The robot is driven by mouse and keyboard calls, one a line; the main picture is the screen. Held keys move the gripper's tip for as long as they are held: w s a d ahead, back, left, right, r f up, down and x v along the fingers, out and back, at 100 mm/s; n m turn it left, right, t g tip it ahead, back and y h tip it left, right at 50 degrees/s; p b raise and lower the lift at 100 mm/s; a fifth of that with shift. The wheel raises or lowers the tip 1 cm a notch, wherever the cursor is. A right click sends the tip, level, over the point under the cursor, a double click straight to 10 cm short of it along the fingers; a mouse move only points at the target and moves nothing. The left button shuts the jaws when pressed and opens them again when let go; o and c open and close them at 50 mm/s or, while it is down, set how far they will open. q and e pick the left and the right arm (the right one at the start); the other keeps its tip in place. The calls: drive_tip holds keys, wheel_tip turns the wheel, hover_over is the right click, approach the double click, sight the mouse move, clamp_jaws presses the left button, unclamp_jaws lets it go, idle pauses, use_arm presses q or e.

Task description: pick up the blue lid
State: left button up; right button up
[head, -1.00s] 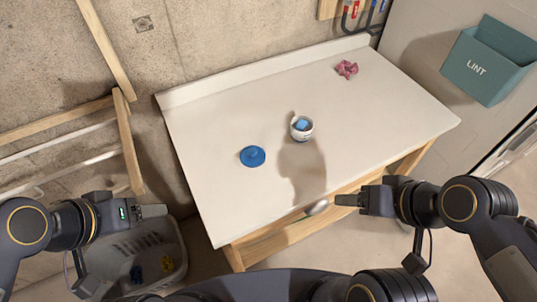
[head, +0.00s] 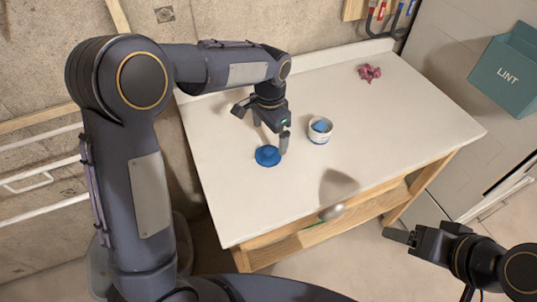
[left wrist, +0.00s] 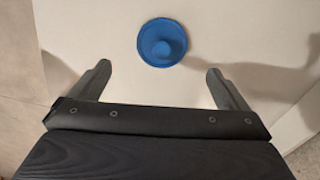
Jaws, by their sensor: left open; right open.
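The blue lid (head: 267,156) is round with a raised knob and lies flat on the white table. In the left wrist view the lid (left wrist: 162,42) sits ahead of and between the two open fingers, apart from both. My left gripper (head: 270,136) is open and empty, pointing down above the table close to the lid. It also shows in the left wrist view (left wrist: 158,80). My right gripper (head: 398,238) is at the lower right, off the front edge of the table, holding nothing.
A white cup (head: 320,131) with something blue in it stands right of the lid. A pink crumpled cloth (head: 370,73) lies at the back of the white table (head: 400,120). A teal LINT bin (head: 507,72) is at the right. A grey rounded object (head: 332,212) is at the front edge.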

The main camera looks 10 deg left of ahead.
sight(269, 150)
use_arm(q)
wheel_tip(269, 150, down, 8)
drive_tip(key=shift+w+a+r+p, duration=0.1)
drive_tip(key=shift+a+r+p, duration=0.1)
drive_tip(key=shift+p, duration=0.55)
drive_tip(key=c, duration=1)
drive_tip(key=shift+c, duration=0.2)
drive_tip(key=shift+r, duration=0.15)
